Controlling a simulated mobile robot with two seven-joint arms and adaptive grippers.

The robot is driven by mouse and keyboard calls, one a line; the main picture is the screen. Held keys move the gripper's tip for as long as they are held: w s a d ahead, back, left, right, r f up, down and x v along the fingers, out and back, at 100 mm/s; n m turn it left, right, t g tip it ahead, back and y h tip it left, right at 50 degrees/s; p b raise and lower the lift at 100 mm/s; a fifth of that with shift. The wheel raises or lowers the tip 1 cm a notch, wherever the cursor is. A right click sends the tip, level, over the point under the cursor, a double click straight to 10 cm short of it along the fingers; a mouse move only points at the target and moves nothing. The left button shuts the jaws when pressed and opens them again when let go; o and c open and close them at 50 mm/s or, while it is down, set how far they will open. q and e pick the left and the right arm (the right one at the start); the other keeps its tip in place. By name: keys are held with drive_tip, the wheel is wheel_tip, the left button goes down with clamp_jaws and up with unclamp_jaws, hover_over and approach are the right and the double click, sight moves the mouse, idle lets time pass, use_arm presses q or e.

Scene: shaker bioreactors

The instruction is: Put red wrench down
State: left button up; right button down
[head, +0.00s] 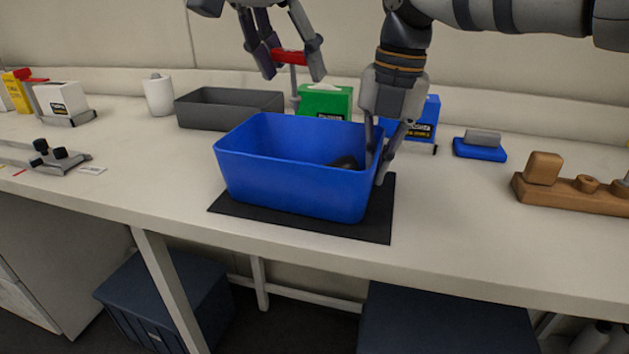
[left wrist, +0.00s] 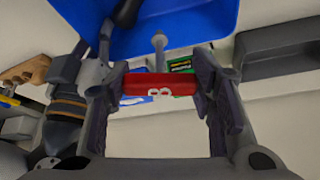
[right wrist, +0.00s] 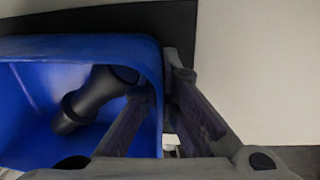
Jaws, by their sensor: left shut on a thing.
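The red wrench (head: 290,56) has a red crossbar handle, marked with an 8 in the left wrist view (left wrist: 158,85), and a thin grey shaft pointing down. My left gripper (head: 290,60) is shut on the red handle, one finger at each end, and holds it raised. In the head view the shaft's lower end shows by the back rim of the blue bin (head: 290,185); its exact depth is unclear. My right gripper (head: 382,160) straddles the bin's right wall, one finger inside and one outside. Whether it pinches the wall is unclear.
The bin stands on a black mat (head: 378,225) and holds a dark tubular object (right wrist: 95,100). Behind it are a grey tray (head: 228,105), a green box (head: 326,101) and a blue box (head: 425,118). A wooden holder (head: 570,190) is at right. The front bench strip is clear.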

use_arm(q)
drive_tip(key=f+n, duration=0.1)
drive_tip(key=f, duration=0.3)
drive_tip(key=a+f+n+y, duration=0.1)
drive_tip(key=f, duration=0.2)
drive_tip(key=w+f+n, duration=0.1)
drive_tip(key=f, duration=0.3)
drive_tip(key=shift+a+f+n+y, duration=0.25)
drive_tip(key=shift+f+n+y, duration=0.05)
drive_tip(key=shift+y, duration=0.1)
drive_tip(key=shift+f, duration=0.15)
drive_tip(key=o, duration=1.2)
drive_tip(key=v, duration=1.2)
